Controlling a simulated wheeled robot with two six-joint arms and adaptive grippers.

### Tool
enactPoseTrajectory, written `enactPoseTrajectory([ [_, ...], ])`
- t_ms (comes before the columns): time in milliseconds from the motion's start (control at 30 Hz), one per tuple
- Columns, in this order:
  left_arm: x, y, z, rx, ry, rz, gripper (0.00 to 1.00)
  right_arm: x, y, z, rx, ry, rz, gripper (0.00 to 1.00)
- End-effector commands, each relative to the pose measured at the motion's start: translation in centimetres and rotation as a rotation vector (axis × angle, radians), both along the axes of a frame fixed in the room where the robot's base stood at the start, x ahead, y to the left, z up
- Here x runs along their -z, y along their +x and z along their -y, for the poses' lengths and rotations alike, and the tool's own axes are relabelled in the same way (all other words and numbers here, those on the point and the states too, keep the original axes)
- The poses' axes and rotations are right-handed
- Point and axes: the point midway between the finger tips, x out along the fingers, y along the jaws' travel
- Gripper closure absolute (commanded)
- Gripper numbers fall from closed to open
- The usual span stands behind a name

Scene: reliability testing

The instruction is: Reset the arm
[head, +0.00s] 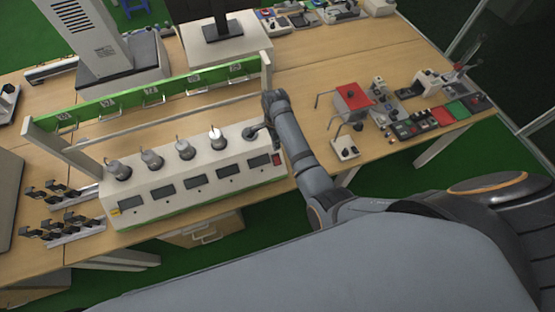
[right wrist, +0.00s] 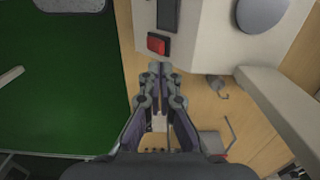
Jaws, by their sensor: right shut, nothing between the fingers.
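My right arm (head: 303,160) reaches in from the lower right over the right end of a long white test machine (head: 200,200). My right gripper (right wrist: 160,72) is shut and empty in the right wrist view. Its fingertips show just short of the red switch (right wrist: 158,43) on the machine's end. I cannot tell whether they touch the machine. My left gripper is in neither view.
A green-fronted rail (head: 150,98) runs behind the machine. Black clamp parts (head: 60,228) lie at its left. A red-topped box (head: 352,95) and several small devices stand on the wooden table (head: 310,70) to the right. A tall grey instrument (head: 95,40) stands at the back.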

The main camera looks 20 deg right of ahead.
Motion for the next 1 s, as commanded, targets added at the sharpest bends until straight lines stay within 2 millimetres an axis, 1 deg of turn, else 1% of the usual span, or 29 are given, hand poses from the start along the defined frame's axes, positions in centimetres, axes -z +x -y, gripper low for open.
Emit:
enactPoseTrajectory([
  [333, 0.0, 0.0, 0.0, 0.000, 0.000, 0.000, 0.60, 0.0, 0.0, 0.1, -0.003, -0.001, 0.001, 1.00],
  [367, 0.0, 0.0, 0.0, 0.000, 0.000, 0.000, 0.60, 0.1, -0.2, 0.2, -0.011, -0.001, 0.003, 1.00],
  [433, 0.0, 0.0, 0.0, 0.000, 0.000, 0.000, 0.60, 0.3, -1.1, 1.2, -0.068, -0.007, 0.015, 1.00],
  [467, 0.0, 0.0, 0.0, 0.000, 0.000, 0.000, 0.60, 0.4, -1.8, 1.9, -0.113, -0.012, 0.025, 1.00],
  [567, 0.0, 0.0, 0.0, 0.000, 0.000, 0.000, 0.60, 0.3, -5.2, 4.9, -0.350, -0.044, 0.071, 1.00],
  [600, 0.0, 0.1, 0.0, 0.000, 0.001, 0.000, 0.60, -0.1, -6.7, 6.0, -0.462, -0.064, 0.090, 1.00],
  [700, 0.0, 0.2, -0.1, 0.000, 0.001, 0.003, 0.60, -1.4, -9.8, 7.8, -0.710, -0.112, 0.124, 1.00],
  [800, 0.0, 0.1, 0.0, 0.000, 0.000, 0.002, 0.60, -3.0, -12.1, 8.8, -0.909, -0.155, 0.145, 1.00],
  [1000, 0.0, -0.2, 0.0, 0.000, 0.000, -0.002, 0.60, -6.1, -15.8, 9.6, -1.236, -0.231, 0.170, 1.00],
])
